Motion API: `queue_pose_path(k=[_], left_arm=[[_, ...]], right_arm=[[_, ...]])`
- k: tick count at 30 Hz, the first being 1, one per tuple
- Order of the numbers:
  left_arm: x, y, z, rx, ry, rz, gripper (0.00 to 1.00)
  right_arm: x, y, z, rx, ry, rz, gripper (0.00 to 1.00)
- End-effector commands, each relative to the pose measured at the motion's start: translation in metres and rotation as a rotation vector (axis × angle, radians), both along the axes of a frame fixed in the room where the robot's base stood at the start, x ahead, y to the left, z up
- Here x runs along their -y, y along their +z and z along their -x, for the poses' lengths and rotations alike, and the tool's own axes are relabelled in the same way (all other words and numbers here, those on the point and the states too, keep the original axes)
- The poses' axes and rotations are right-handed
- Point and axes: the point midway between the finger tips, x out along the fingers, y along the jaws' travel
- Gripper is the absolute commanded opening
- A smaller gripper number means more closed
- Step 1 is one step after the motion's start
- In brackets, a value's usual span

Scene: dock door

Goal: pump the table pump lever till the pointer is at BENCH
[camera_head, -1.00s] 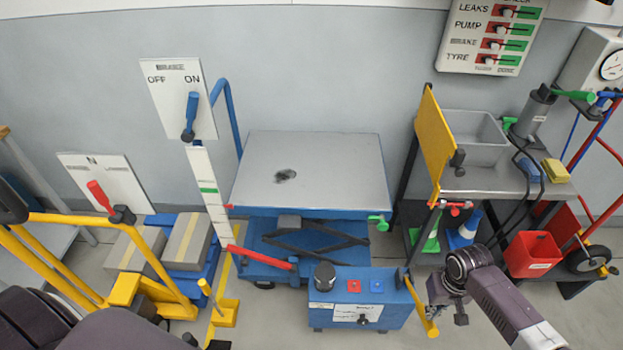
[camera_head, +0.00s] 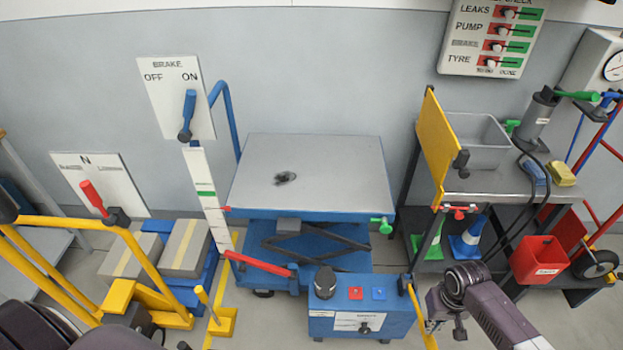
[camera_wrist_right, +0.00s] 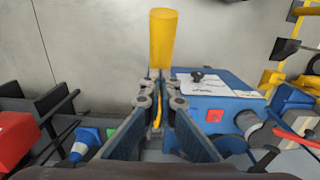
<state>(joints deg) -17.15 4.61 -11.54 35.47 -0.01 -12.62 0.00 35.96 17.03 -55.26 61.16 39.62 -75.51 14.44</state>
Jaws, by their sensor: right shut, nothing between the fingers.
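The lift table (camera_head: 335,165) stands in the middle with a blue frame. A white scale strip (camera_head: 213,215) with a green band is at its left. A red pointer (camera_head: 226,208) at the table edge sits a little below that band; the scale's lettering is unreadable. A blue pump box (camera_head: 340,322) stands in front, with a yellow lever (camera_head: 420,312) at its right side. The lever's thick yellow grip shows in the right wrist view (camera_wrist_right: 161,40). My right gripper (camera_head: 440,304) is shut and empty beside the lever, its fingertips (camera_wrist_right: 160,90) near the grip. My left gripper is out of view.
A red lever (camera_head: 258,263) sticks out at the table's lower left. Yellow rails (camera_head: 75,225) and boxes stand further left. At the right are a workbench with a grey basin (camera_head: 480,140), a red bucket (camera_head: 538,259) and a blue cone (camera_head: 467,240).

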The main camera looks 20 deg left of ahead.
Motion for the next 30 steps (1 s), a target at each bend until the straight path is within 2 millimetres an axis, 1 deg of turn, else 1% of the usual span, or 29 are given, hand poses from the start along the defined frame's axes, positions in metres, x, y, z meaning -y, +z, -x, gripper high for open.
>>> queue_pose_path(k=[1, 3, 27, 30], left_arm=[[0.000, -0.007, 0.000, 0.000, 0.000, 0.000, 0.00], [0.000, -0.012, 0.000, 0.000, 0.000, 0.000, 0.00], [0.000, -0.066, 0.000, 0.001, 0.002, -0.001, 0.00], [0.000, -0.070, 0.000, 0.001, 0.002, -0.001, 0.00]], right_arm=[[0.000, -0.009, 0.000, 0.000, 0.000, -0.001, 0.00], [-0.001, -0.015, 0.000, 0.001, 0.000, -0.001, 0.00], [0.000, -0.088, 0.000, 0.001, -0.001, -0.001, 0.00], [-0.001, -0.093, 0.000, 0.002, -0.001, -0.002, 0.00]])
